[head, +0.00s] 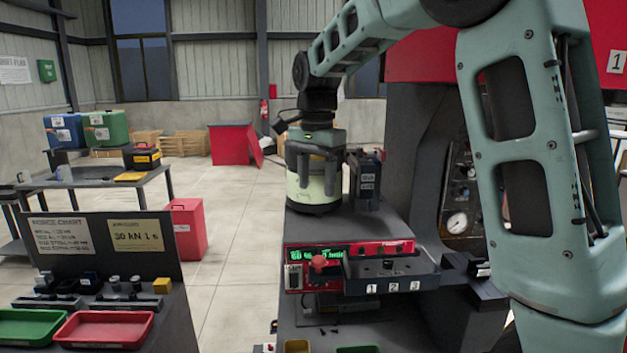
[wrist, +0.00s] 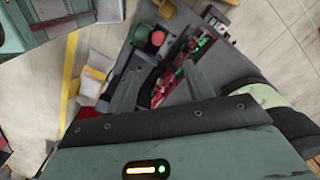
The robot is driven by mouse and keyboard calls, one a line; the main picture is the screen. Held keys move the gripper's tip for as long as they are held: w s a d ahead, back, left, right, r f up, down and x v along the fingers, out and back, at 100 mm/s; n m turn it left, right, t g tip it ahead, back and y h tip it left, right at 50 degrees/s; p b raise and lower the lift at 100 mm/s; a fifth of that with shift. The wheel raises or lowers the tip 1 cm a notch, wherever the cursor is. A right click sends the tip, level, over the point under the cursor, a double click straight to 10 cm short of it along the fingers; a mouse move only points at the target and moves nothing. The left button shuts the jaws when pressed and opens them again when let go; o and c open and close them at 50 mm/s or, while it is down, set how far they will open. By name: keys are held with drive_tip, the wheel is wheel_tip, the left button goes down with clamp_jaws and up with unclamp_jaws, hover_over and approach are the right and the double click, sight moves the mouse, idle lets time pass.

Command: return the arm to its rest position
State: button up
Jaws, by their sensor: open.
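My gripper (head: 317,172) hangs from my teal arm in the middle of the head view, pointing down. Its two dark fingers are apart with nothing seen between them. It shows in front of the cream, drum-shaped feeder (head: 312,197), above the machine bench; I cannot tell the gap between them. In the wrist view my gripper (wrist: 165,85) shows its teal housing along the bottom and its dark fingers reaching up over a blurred, tilted view of the control panel. The feeder's cream side (wrist: 270,95) shows at the right there.
A red control panel (head: 302,254) with a green display and a red knob sits below the feeder. A grey tray (head: 415,268) is beside it. A dark press frame (head: 405,130) stands close on the right. A red tray (head: 105,328) and green tray lie left. Floor between is clear.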

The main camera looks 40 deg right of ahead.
drive_tip(key=s+a+f+n+b, duration=0.1)
drive_tip(key=s+a+f+n, duration=0.35)
drive_tip(key=a, duration=0.35)
drive_tip(key=s+a+f+n+b, duration=0.1)
drive_tip(key=s+a+f+n, duration=0.35)
drive_tip(key=a, duration=0.35)
drive_tip(key=s+a+f+n+b, duration=0.1)
drive_tip(key=s+a+f+n, duration=0.3)
drive_tip(key=s+n, duration=0.3)
drive_tip(key=s+a+f+n+b, duration=0.1)
drive_tip(key=s+a+f+n, duration=0.3)
drive_tip(key=s+n, duration=0.3)
drive_tip(key=s+f, duration=0.1)
drive_tip(key=s, duration=0.3)
drive_tip(key=shift+s+f+y, duration=0.3)
drive_tip(key=shift+f, duration=0.1)
